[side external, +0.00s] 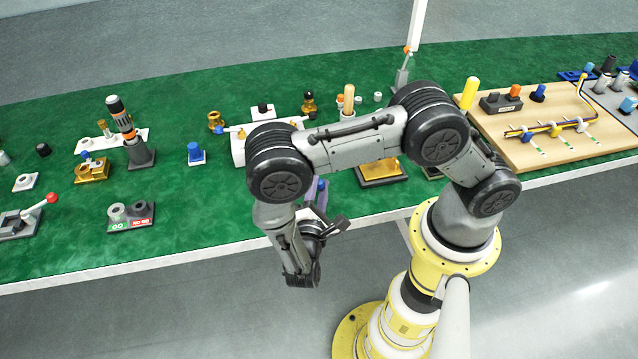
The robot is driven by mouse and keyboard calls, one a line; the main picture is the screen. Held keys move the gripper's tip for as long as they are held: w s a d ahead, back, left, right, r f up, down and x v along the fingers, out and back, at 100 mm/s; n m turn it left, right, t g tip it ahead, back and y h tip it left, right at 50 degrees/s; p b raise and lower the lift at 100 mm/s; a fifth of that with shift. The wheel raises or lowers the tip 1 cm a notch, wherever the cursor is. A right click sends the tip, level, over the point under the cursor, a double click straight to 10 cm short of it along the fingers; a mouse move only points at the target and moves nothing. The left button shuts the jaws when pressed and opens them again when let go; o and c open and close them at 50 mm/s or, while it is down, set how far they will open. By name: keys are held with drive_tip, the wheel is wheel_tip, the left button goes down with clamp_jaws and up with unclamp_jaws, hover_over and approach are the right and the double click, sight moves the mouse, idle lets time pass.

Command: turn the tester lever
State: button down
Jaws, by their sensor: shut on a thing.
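My gripper (317,207) is at the front edge of the green table, below the bent arm. It is shut on a small blue-purple piece (321,184), mostly hidden by the fingers and arm; I cannot tell if this is part of a lever. A lever with a red ball knob (50,198) stands on a grey base (15,222) at the far left, tilted up to the right. It is well apart from my gripper. No label shows which part is the tester.
A GO/NO GO gauge block (131,216) sits near the front left. A dark and orange tool (120,113) stands upright behind it. A gold-topped tray (381,172) is right of my gripper. A wooden board (540,150) with wiring lies at right. Green table (210,220) is bare between gauge and gripper.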

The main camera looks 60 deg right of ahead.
drive_tip(key=shift+d+t, duration=0.15)
drive_tip(key=shift+t, duration=0.15)
idle(0.4)
drive_tip(key=n+t+y, duration=0.1)
drive_tip(key=d+n+t+y, duration=0.1)
drive_tip(key=t, duration=0.1)
drive_tip(key=d+n+t+y, duration=0.1)
drive_tip(key=shift+s+d+n, duration=0.2)
drive_tip(key=shift+s+n, duration=0.1)
drive_tip(key=shift+w+d+n+t+y, duration=0.1)
drive_tip(key=shift+d+n+t+y, duration=0.4)
drive_tip(key=shift+n+t+y, duration=0.3)
drive_tip(key=shift+w+d+n+t+y, duration=0.1)
drive_tip(key=shift+d+n+t+y, duration=0.45)
drive_tip(key=shift+t+y, duration=0.4)
drive_tip(key=shift+d+n+t+y, duration=0.15)
drive_tip(key=shift+n+t+y, duration=0.1)
drive_tip(key=shift+n+y, duration=0.25)
drive_tip(key=shift+w, duration=0.1)
drive_tip(key=c, duration=0.6)
unclamp_jaws()
